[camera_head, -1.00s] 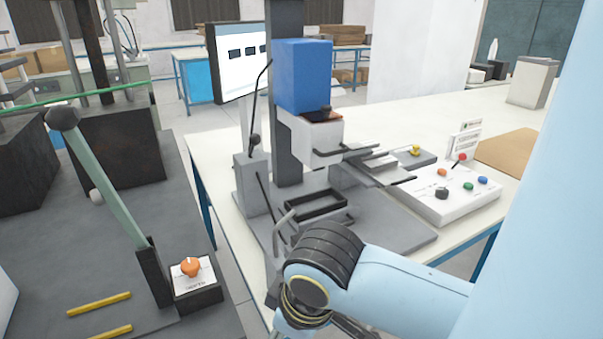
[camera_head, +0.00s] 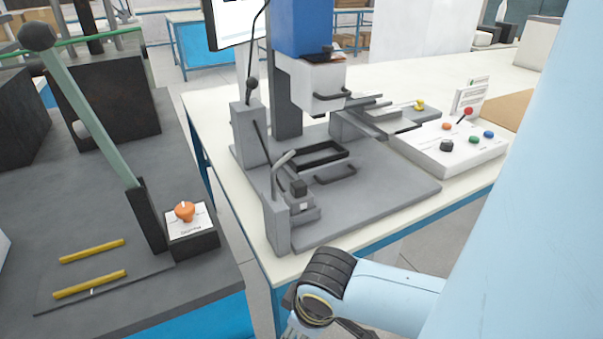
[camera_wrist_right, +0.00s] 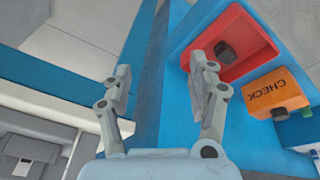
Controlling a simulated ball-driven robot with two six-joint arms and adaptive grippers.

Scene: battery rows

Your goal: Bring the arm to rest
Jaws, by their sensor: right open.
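My right arm comes in from the right in the head view, a light blue link with a dark ribbed joint. Its wrist is low at the bottom edge, in front of the white table (camera_head: 268,262); the fingers are not clearly seen there. In the right wrist view my right gripper (camera_wrist_right: 160,95) is open, its two grey fingers apart with nothing between them. Behind it are a blue surface (camera_wrist_right: 165,125), a red tray-like part (camera_wrist_right: 232,50) with a dark knob, and an orange block marked CHECK (camera_wrist_right: 273,93). My left gripper is not in view.
A grey press-like machine with a blue head (camera_head: 312,28) and grey base (camera_head: 385,205) stands on the table. A white control box (camera_head: 452,150) is at its right. At left, a dark bench holds a lever (camera_head: 92,110), an orange knob (camera_head: 185,211) and yellow bars (camera_head: 90,284).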

